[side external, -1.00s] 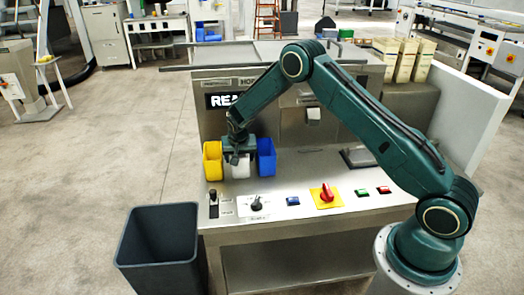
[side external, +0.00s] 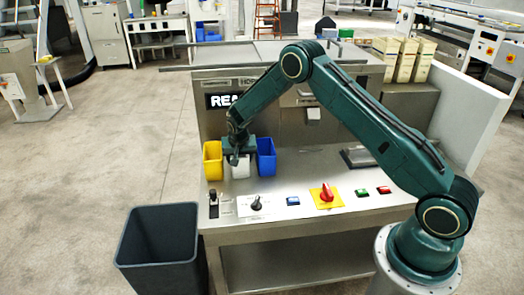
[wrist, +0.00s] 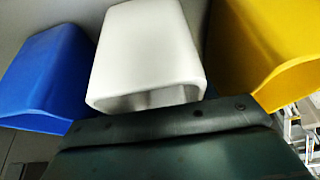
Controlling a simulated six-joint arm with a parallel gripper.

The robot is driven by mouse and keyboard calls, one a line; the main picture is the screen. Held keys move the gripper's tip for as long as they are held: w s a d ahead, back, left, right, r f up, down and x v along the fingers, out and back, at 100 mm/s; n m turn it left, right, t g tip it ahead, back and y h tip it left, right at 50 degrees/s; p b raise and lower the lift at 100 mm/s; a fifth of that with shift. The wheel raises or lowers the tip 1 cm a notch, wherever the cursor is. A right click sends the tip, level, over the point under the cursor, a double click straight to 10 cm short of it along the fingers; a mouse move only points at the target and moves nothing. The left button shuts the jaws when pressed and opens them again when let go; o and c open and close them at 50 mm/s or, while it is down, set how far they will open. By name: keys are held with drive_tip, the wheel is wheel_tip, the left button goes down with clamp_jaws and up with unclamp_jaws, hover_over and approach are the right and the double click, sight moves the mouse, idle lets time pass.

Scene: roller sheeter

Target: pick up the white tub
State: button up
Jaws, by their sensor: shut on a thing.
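The white tub (side external: 241,171) stands on the metal worktop between the yellow tub (side external: 212,163) and the blue tub (side external: 266,160). In the wrist view, the white tub (wrist: 147,50) fills the middle, with the blue tub (wrist: 45,78) on its left and the yellow tub (wrist: 268,45) on its right. My gripper (side external: 236,158) is at the white tub's top, pointing down, and is shut on it. It covers part of the tub in the side view. The fingertips are hidden in the wrist view by the gripper's dark body.
The yellow and blue tubs stand close on either side of the white tub. In front are a black switch (side external: 257,203), a red knob (side external: 326,192) on a yellow plate, and several push buttons. A dark grey bin (side external: 158,250) stands on the floor at front left.

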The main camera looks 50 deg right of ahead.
drive_tip(key=shift+r, duration=0.1)
wheel_tip(320, 180, up, 20)
idle(0.7)
idle(0.6)
drive_tip(key=s+a+f+n+t+y, duration=0.1)
drive_tip(key=s+a+f+n+y, duration=0.1)
drive_tip(key=s+a+f+n, duration=0.35)
drive_tip(key=s+a+f+n+y, duration=0.1)
drive_tip(key=s+a+f+n, duration=0.15)
drive_tip(key=s+a, duration=0.45)
drive_tip(key=s+d+f+m+h, duration=0.1)
drive_tip(key=s+d+m, duration=0.1)
drive_tip(key=d, duration=0.8)
drive_tip(key=s+d+f+m+h, duration=0.1)
drive_tip(key=s+d+m, duration=0.2)
drive_tip(key=d, duration=0.8)
drive_tip(key=s+d+f+m+g+h, duration=0.1)
drive_tip(key=s+d+f+m, duration=0.1)
drive_tip(key=d, duration=0.9)
drive_tip(key=shift+s+d+m, duration=0.15)
drive_tip(key=shift+s+m, duration=0.05)
drive_tip(key=shift+m, duration=0.3)
drive_tip(key=shift+f, duration=0.1)
